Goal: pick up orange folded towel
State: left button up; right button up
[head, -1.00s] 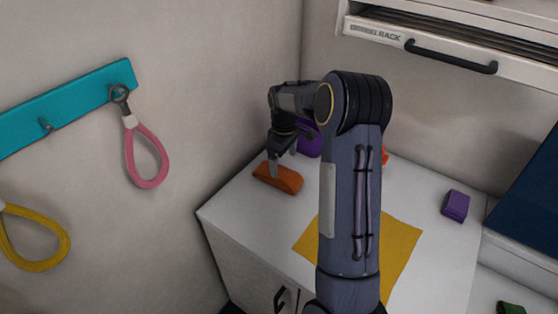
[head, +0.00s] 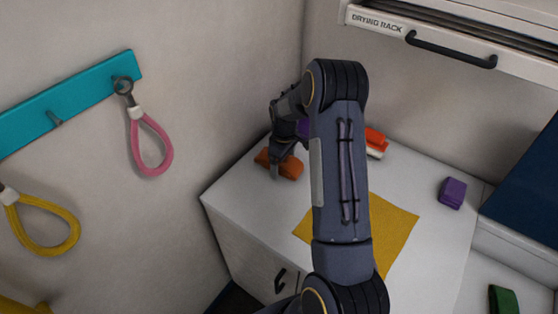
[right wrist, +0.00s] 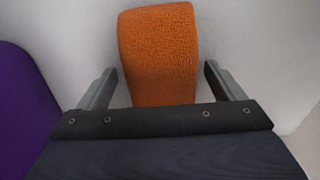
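The orange folded towel (head: 289,167) lies on the white counter near its left back corner. In the right wrist view the towel (right wrist: 159,55) lies between the fingers, with a gap on either side. My right gripper (head: 280,168) is open around the towel, one finger on each side, not visibly pressing on it. The gripper also shows in the right wrist view (right wrist: 160,88). In the head view the gripper and arm hide part of the towel. My left gripper is not in view.
A purple item (right wrist: 22,115) stands close beside the gripper. A yellow cloth (head: 395,230), a red-orange and white item (head: 376,142) and a purple block (head: 452,193) are on the counter (head: 240,205). The drying rack (head: 450,45) overhangs the back. Leashes hang on the left wall.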

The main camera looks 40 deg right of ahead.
jog(key=c, duration=1)
jog(key=shift+r, duration=0.15)
